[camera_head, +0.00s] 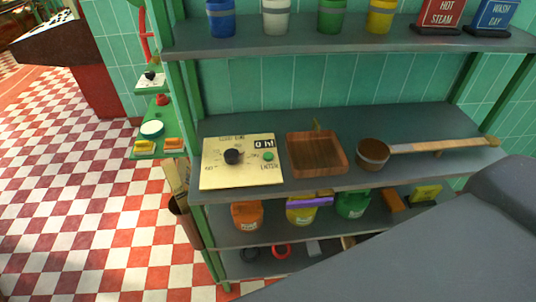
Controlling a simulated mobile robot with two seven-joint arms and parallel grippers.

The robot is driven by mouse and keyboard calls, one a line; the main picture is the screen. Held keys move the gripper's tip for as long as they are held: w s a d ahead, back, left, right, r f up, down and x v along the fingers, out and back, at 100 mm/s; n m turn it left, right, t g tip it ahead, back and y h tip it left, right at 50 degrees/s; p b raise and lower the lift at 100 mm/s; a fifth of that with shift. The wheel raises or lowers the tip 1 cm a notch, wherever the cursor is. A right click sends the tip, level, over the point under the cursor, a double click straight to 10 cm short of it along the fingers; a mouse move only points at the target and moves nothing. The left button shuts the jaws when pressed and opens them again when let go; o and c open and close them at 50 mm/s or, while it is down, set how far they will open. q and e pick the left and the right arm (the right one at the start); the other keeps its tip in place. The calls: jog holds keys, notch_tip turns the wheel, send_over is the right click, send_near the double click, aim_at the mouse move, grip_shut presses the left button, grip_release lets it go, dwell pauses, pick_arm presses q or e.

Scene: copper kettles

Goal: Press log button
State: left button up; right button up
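A cream control panel (215,178) lies on the left of the middle grey shelf. It has a black knob (233,156) near its middle and a green button (268,156) at its right, with small lettering too blurred to read surely. A small dark display (264,143) above the green button seems to read "0 h". Nothing touches the panel. Neither of my grippers shows; a large grey part of my own body fills the lower right.
A wooden tray (317,170) and a long-handled copper ladle (373,155) lie right of the panel. Coloured cups (330,15) and signs (441,14) stand on the upper shelf. Orange, yellow and green containers (247,215) fill the lower shelf. Checkered floor (110,215) is open at left.

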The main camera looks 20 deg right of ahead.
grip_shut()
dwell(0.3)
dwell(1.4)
